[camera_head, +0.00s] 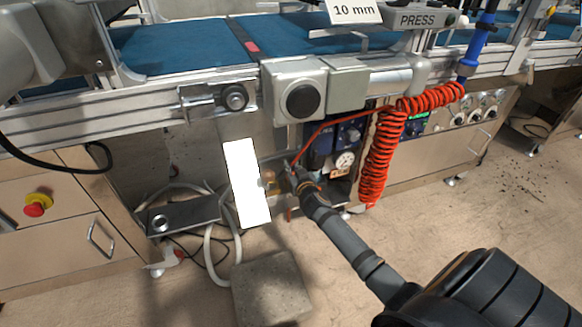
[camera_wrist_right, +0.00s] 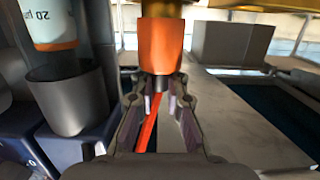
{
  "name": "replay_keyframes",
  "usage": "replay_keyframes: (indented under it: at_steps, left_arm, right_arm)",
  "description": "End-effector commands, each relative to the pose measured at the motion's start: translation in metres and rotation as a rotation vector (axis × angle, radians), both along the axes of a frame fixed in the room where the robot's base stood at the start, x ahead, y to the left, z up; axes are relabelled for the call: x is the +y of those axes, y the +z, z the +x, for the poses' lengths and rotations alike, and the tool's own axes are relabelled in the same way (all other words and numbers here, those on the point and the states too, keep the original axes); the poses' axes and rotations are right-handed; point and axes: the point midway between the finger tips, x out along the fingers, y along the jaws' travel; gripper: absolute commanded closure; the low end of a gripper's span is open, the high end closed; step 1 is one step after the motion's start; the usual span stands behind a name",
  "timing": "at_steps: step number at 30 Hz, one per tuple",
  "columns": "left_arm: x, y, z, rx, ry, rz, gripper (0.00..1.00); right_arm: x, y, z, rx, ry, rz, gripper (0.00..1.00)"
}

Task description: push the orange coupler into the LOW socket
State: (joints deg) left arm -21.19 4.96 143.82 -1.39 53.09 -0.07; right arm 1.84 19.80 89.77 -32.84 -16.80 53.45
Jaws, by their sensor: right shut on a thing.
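My right gripper (camera_head: 290,172) reaches under the machine's front rail in the head view. In the right wrist view its fingers (camera_wrist_right: 160,100) are shut on the lower end of the orange coupler (camera_wrist_right: 160,46). A red hose (camera_wrist_right: 147,130) runs from the coupler between the fingers. The coupler's far end lies against or in front of a brass-coloured part (camera_wrist_right: 150,10) at the top edge; I cannot tell whether it is seated. In the head view the coupler is too small and covered to make out. No LOW label is readable. My left gripper is not in view.
A blank white panel (camera_head: 246,183) is left of my right gripper. A coiled red hose (camera_head: 374,160) hangs to its right, near a gauge (camera_head: 344,162). In the wrist view a dark cup (camera_wrist_right: 72,98) with a bottle (camera_wrist_right: 50,25) above is left, and a grey block (camera_wrist_right: 232,44) is right.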

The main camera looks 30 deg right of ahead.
Motion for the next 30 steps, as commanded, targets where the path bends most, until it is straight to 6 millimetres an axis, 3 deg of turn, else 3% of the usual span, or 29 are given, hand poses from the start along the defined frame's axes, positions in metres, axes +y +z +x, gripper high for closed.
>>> replay_keyframes:
  at_steps: [22,23,24,28,30]
  left_arm:
    - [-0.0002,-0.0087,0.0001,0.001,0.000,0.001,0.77]
    - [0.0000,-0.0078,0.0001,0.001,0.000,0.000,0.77]
    - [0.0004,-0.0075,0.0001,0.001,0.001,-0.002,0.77]
    - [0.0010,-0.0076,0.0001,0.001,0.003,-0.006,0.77]
    - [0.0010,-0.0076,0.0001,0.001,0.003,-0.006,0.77]
  right_arm:
    - [0.0000,-0.0076,0.0001,-0.001,0.000,0.000,1.00]
    - [0.0000,-0.0066,0.0001,-0.001,0.000,0.000,0.84]
    - [0.0000,-0.0065,0.0001,-0.001,0.000,0.000,0.78]
    - [0.0000,-0.0066,0.0000,0.000,0.000,0.000,0.61]
    - [0.0000,-0.0067,0.0000,0.000,0.000,0.000,0.61]
